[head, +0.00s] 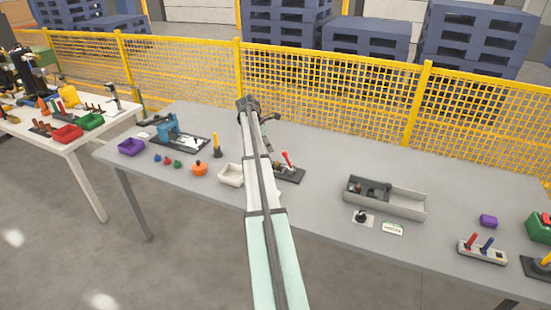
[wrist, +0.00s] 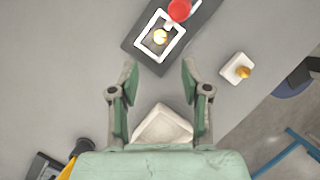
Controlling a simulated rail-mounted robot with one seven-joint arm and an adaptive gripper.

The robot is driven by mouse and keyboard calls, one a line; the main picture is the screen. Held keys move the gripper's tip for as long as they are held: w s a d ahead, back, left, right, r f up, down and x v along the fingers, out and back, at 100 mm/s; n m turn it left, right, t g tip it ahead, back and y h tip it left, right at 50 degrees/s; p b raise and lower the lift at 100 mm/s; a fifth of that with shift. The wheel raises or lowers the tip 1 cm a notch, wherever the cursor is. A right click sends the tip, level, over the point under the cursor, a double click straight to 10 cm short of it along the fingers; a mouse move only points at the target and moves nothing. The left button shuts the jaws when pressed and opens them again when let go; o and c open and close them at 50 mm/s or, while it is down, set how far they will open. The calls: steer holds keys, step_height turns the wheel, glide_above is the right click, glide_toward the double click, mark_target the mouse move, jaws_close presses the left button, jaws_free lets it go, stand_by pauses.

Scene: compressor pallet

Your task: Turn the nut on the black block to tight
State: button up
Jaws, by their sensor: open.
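A dark, nearly black block (wrist: 143,54) lies at the top of the wrist view. It carries a white square outline (wrist: 144,43) around a small brass-coloured piece (wrist: 160,37), possibly the nut, and a red knob (wrist: 179,10). In the head view the block (head: 292,176) lies just right of my arm, with its red lever (head: 287,158) upright; my arm partly hides it. My gripper (wrist: 159,68) is open and empty, its two fingers spread apart. In the wrist view the block is beyond the fingertips, not between them. How far the nut is turned cannot be told.
A cream tray (head: 231,175) stands left of my arm; it also shows below the fingertips (wrist: 162,127). A white block with a brass piece (wrist: 237,67) lies near the table edge. Yellow fencing (head: 330,85) runs behind.

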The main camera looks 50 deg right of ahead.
mark_target(277, 162)
steer(key=p+x, duration=0.2)
steer(key=x, duration=0.7)
steer(key=shift+f, duration=0.15)
jaws_close()
